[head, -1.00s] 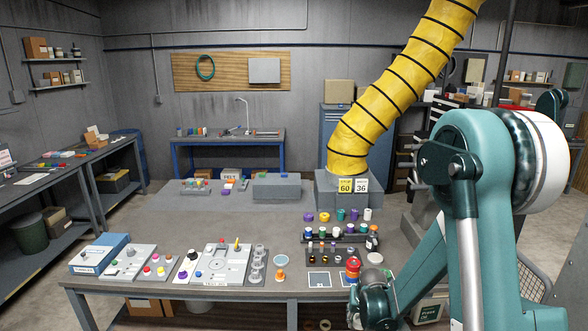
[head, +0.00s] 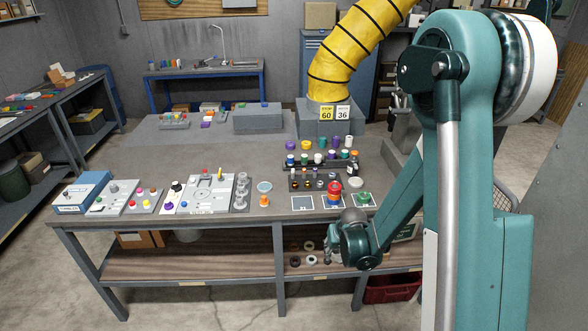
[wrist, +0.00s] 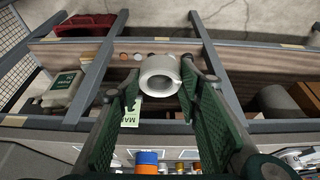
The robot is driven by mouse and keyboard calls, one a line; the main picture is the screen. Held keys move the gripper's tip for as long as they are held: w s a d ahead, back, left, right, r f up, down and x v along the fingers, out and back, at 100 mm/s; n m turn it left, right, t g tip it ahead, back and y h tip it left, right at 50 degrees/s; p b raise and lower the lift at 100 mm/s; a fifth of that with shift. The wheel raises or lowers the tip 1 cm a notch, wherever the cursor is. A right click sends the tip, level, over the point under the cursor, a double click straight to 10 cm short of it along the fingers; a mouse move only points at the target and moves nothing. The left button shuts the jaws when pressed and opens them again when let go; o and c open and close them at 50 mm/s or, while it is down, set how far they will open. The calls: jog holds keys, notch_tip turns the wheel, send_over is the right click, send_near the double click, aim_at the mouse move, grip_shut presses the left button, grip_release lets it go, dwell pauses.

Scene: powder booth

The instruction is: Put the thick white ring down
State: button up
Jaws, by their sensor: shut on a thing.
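The thick white ring (wrist: 154,69) is between the two green-padded fingers of my gripper (wrist: 159,90) in the wrist view, held at the fingertips with its hole facing the camera. In the head view my gripper (head: 329,256) is low in front of the table's front edge, near the lower shelf.
A red bin (head: 390,292) is on the floor below. The grey tabletop (head: 130,160) above carries panels, knobs and bottles. A yellow hose (head: 345,55) hangs behind.

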jog(key=w+a+r, duration=0.5)
jog(key=w+r, duration=0.4)
jog(key=w, duration=0.3)
jog(key=w+a+r+p, duration=0.1)
jog(key=w+a+r, duration=0.5)
jog(key=w, duration=0.7)
notch_tip(320, 180, up, 3)
jog(key=shift+f+p, duration=0.15)
jog(key=shift+p, duration=0.15)
jog(key=shift+f, duration=3.15)
jog(key=shift+f, duration=0.1)
jog(key=shift+f, duration=1.8)
jog(key=shift+f+b, duration=0.55)
jog(key=shift+f, duration=0.05)
